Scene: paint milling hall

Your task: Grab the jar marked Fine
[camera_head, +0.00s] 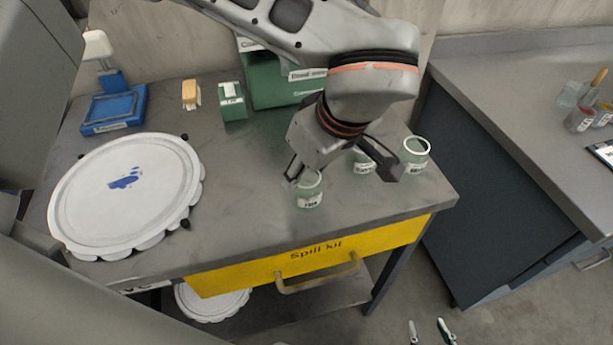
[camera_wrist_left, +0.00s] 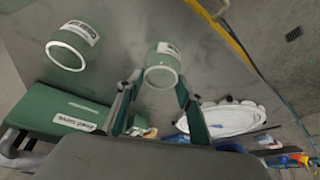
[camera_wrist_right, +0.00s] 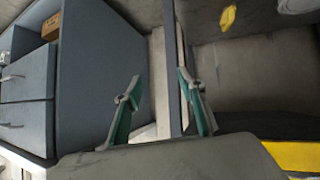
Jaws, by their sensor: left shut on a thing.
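Three small green glass jars with white rims and labels stand near the right end of the grey table. The leftmost jar (camera_head: 309,192) has a small label that seems to read Fine. My left gripper (camera_head: 338,172) reaches down from above, and its fingers are shut on this jar, which also shows between the fingertips in the left wrist view (camera_wrist_left: 161,68). I cannot tell whether the jar is clear of the table. The middle jar (camera_head: 363,163) is partly hidden by the gripper. My right gripper (camera_wrist_right: 160,105) is open and empty, away from the jars.
The right jar (camera_head: 415,155) stands close by. A green box (camera_head: 275,92) stands behind, with a small green block (camera_head: 232,103) beside it. A large white lid (camera_head: 120,215) covers the table's left. A yellow Spill kit drawer (camera_head: 310,262) fronts the table.

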